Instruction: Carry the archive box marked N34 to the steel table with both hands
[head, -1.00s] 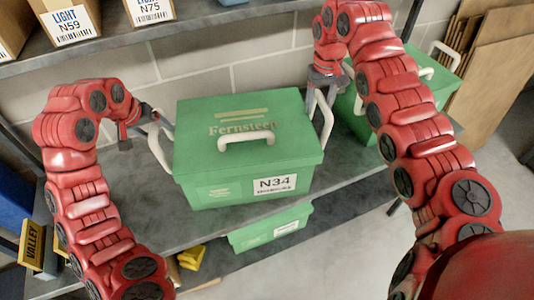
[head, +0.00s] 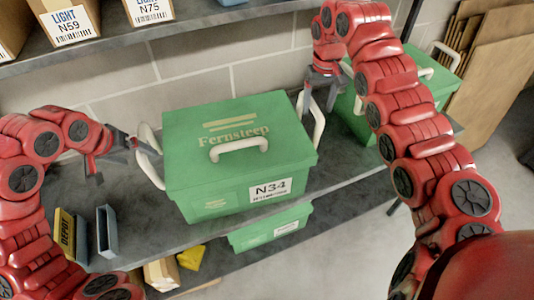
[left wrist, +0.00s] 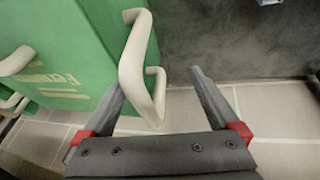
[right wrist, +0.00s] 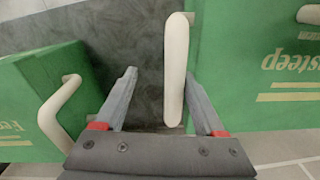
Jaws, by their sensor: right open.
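The green archive box marked N34 (head: 238,165) sits on a grey shelf, with a white handle on its lid and one on each side. My left gripper (head: 128,148) is at the left side handle (head: 149,158). In the left wrist view its open fingers (left wrist: 160,88) stand on either side of that handle (left wrist: 140,70). My right gripper (head: 317,88) is at the right side handle (head: 318,118). In the right wrist view its open fingers (right wrist: 160,88) straddle that handle (right wrist: 176,70). The steel table is not seen.
A second green box (head: 425,95) stands close on the right, behind my right arm. Another green box (head: 270,230) is on the lower shelf. Bins, one marked DEPOT (head: 70,235), stand at left. The upper shelf (head: 160,36) holds boxes N59 and N75.

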